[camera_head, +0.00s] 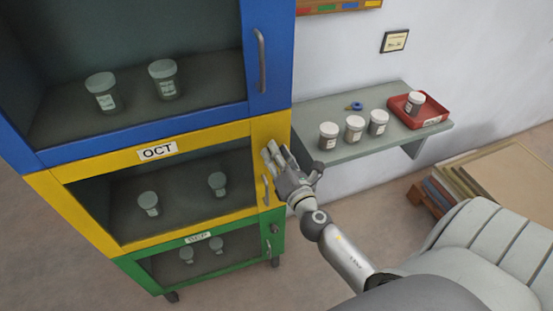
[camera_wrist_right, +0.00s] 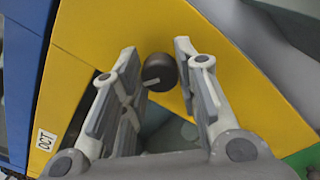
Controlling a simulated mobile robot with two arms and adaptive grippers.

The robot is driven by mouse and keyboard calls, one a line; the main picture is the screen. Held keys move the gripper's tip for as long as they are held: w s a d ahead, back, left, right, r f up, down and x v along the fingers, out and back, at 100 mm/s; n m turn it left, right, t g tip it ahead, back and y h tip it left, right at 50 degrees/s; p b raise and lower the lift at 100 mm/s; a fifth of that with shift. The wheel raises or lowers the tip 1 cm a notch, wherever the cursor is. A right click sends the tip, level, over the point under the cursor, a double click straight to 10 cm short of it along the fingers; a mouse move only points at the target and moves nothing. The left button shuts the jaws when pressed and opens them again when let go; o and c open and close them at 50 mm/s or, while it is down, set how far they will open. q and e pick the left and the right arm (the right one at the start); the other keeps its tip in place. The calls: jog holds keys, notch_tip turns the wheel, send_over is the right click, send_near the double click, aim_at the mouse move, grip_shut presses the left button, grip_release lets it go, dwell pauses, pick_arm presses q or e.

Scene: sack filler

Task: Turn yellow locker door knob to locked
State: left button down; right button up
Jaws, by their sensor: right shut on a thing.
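The yellow locker (camera_head: 100,170), with an "OCT" label (camera_head: 157,151), is the middle of three stacked lockers, and its glazed door is closed. Its dark round knob (camera_wrist_right: 158,72) shows in the right wrist view between the two fingers, with a pale mark on it pointing toward the lower left. My right gripper (camera_head: 275,160) is at the right edge of the yellow door and shut on the knob; it also shows in the wrist view (camera_wrist_right: 157,52). In the head view the knob is hidden behind the fingers. My left gripper is not in view.
The blue locker (camera_head: 270,65) is above and the green locker (camera_head: 250,257) below, with a handle and dark knob (camera_head: 275,228). A grey wall shelf (camera_head: 350,150) at right holds jars and a red tray (camera_head: 405,115). Stacked boards (camera_head: 480,175) lie at far right.

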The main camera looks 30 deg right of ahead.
jog(key=shift+f+m+h+b, duration=0.2)
jog(key=shift+m+b, duration=0.45)
jog(key=shift+m, duration=2.3)
jog(key=shift+r+m+h+b, duration=0.1)
jog(key=shift+m+h+b, duration=0.4)
jog(key=shift+m, duration=2.45)
jog(key=o, duration=1)
